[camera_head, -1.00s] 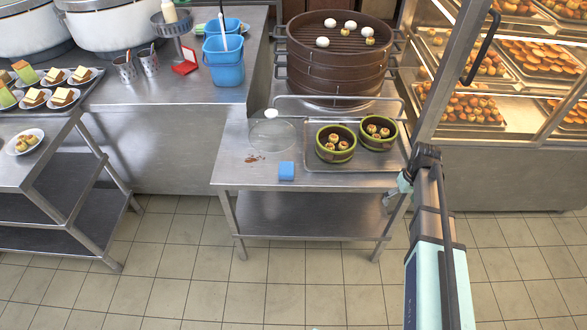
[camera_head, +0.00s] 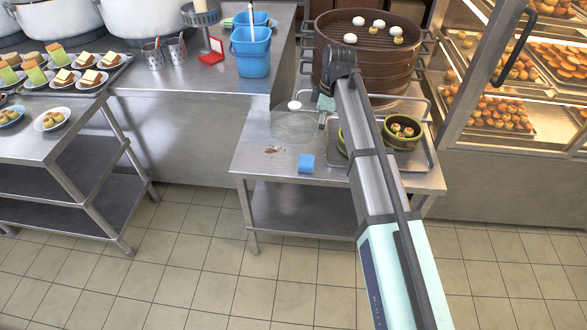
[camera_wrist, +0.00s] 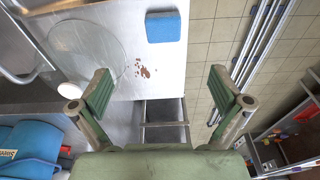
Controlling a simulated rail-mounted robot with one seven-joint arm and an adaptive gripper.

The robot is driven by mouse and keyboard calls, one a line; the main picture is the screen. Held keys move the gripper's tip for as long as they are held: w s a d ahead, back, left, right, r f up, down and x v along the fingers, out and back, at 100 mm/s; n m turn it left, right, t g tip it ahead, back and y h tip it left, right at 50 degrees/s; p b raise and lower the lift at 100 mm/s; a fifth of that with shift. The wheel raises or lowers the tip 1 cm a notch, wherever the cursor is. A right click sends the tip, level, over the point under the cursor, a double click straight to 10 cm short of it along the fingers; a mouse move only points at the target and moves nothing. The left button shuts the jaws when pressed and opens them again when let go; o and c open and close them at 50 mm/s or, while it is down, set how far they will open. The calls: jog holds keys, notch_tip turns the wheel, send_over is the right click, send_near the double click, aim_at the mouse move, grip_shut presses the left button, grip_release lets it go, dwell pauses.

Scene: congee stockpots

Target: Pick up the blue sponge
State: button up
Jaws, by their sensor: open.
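The blue sponge (camera_head: 306,163) lies on the steel table near its front edge, beside a brown stain (camera_head: 274,150). In the wrist view the sponge (camera_wrist: 163,27) is at the top, beyond my fingers and apart from them. My gripper (camera_wrist: 165,88) is open and empty, with its two green fingers spread wide. In the head view my arm reaches over the table, and the gripper is mostly hidden behind it, to the right of and beyond the sponge.
A clear round lid (camera_head: 294,127) and a white bun (camera_head: 295,105) sit behind the sponge. A steel tray (camera_head: 425,155) with small steamer baskets (camera_head: 403,133) is to the right. A large brown steamer (camera_head: 330,78) stands behind. Blue buckets (camera_head: 250,62) are at the back left.

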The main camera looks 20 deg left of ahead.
jog(key=p, duration=0.1)
send_over(307, 161)
jog(key=f, duration=0.7)
jog(key=w+f, duration=0.1)
jog(key=f, duration=0.3)
jog(key=shift+d+f, duration=0.15)
jog(key=shift+d, duration=0.2)
jog(key=shift+s+a+f+p, duration=0.15)
jog(key=shift+f+p, duration=0.1)
jog(key=shift+f, duration=0.65)
jog(key=shift+s+a+f+p, duration=0.1)
jog(key=shift+a+f+p, duration=0.15)
jog(key=shift+f, duration=0.65)
jog(key=shift+s+a+f+p, duration=0.15)
jog(key=shift+f+p, duration=0.15)
jog(key=shift+f, duration=0.6)
jog(key=shift+d, duration=0.1)
jog(key=c, duration=1.1)
